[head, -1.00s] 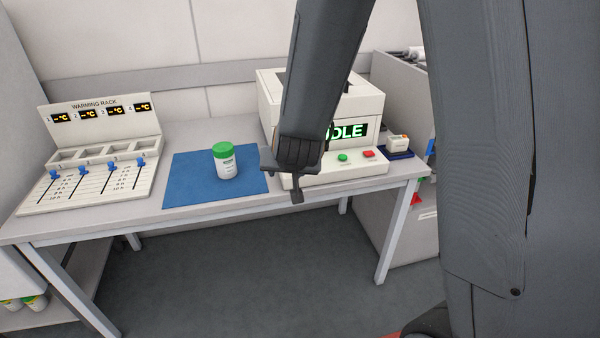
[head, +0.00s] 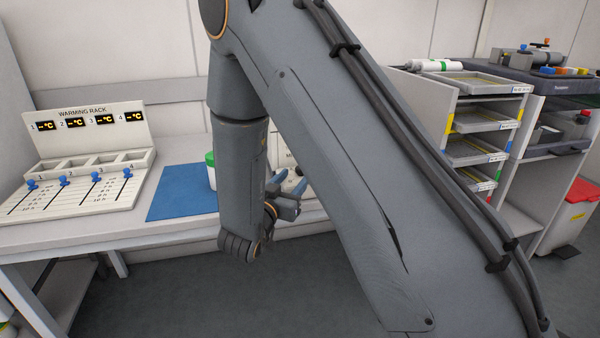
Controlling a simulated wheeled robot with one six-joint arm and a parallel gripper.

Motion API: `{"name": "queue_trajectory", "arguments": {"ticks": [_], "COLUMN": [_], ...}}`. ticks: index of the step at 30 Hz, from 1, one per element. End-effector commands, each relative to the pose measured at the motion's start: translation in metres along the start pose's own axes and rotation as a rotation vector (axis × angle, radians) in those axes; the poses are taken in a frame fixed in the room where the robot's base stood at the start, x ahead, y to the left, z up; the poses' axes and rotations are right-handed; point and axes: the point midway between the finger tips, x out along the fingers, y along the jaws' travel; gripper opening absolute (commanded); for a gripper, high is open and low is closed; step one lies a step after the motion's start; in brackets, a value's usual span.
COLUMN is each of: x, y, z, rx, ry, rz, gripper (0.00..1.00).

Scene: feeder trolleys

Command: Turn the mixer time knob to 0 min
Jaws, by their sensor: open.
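The mixer (head: 283,157) is the white machine on the table, seen in the head view almost wholly hidden behind my arm. Only a small pale part of it shows beside the forearm. Its time knob cannot be made out. My gripper (head: 288,183) is at the mixer's front, with its two blue-grey fingertips apart and pointing toward the machine. It is open, and I see nothing between the fingers. Whether a finger touches the mixer cannot be told.
A white jar with a green lid (head: 210,171) stands on a blue mat (head: 178,197), partly behind my arm. The warming rack (head: 85,190) with blue sliders is at the left. A shelf unit with trays (head: 480,125) and a red-lidded bin (head: 570,220) stand at the right.

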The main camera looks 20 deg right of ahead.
Motion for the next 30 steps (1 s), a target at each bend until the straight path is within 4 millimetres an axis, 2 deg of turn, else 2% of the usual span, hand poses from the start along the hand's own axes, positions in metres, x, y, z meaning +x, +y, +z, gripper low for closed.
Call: {"name": "queue_trajectory", "arguments": {"ticks": [3,9,14,21,23,29,30], "x": [0.021,0.046,0.054,0.056,0.055,0.055,0.053], "y": [0.001,0.001,0.0,0.0,0.0,0.0,-0.003], "z": [0.0,0.0,0.001,0.001,0.001,0.0,0.0], "rx": [0.002,0.0,0.001,0.001,0.001,0.001,0.001], "ry": [-0.001,-0.002,-0.002,-0.002,-0.002,-0.002,-0.002], "rz": [0.003,0.001,0.0,-0.001,-0.001,-0.001,-0.002], "gripper": [0.45,0.45,0.45,0.45,0.38,0.04,0.04]}}
